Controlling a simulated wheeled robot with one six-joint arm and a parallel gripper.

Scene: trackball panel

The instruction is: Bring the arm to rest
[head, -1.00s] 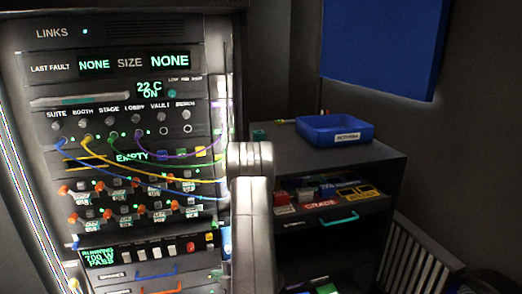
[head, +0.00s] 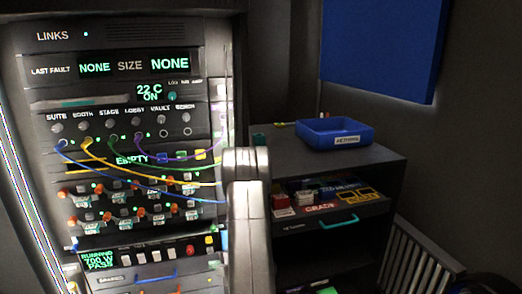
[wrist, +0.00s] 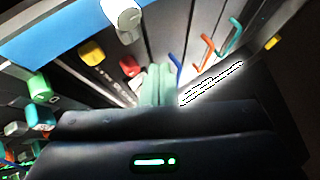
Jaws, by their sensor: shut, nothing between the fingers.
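My arm (head: 248,215) stands as a pale grey link in front of the rack's right edge in the head view. My gripper is hidden in that view. In the wrist view my gripper (wrist: 158,84) shows as two pale green fingers, shut together and empty. They extend beyond its dark housing, which has a small lit green display. Colored knobs and handles lie around and beyond the fingers; I cannot tell the exact gap to them.
The rack (head: 120,110) on the left has cables looping across its front. A dark cabinet (head: 385,170) on the right carries a blue bin (head: 334,133) on top. Its drawer (head: 300,222) shows colored boxes. A white slatted radiator (head: 412,262) stands at the lower right.

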